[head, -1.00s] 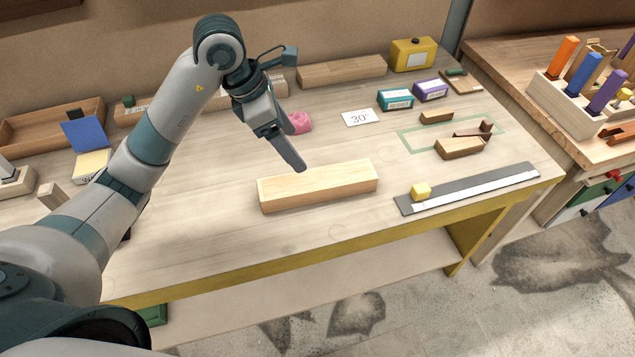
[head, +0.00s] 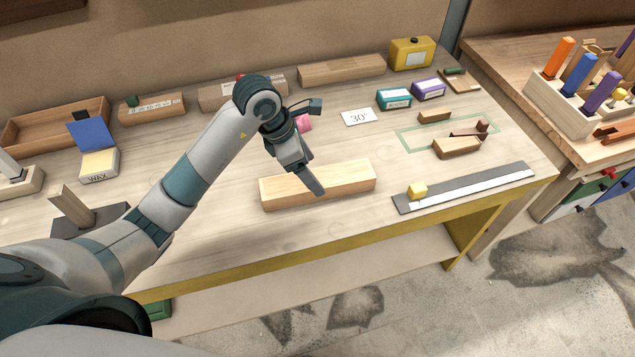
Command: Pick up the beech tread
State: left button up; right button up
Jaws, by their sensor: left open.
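The beech tread, which I take to be the long pale wooden block (head: 345,184), lies flat near the front of the bench, in the middle of the head view. My left gripper (head: 314,184) points down over the middle of this block and hides a small part of its top and front side. One finger shows clearly; the other is mostly hidden behind it. The left gripper is open and holds nothing. I cannot tell whether its fingertips touch the block. My right gripper is out of view.
Small brown blocks (head: 456,147) sit near a green outline. A pink object (head: 304,123) and a 30° card (head: 359,117) lie behind. The bench's front edge is close.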

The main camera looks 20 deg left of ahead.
aim_at(318, 178)
pick_arm(q)
jog(key=shift+w+d+f+p, duration=0.15)
jog(key=shift+f+p, duration=0.4)
jog(key=shift+p, duration=0.05)
jog(key=p+x, duration=0.1)
jog(key=x, duration=0.2)
jog(key=shift+w+f, duration=0.1)
jog(key=shift+f, duration=0.4)
jog(key=shift+r, duration=0.1)
jog(key=c, duration=1.6)
jog(key=shift+c, duration=0.2)
jog(key=shift+w, duration=0.1)
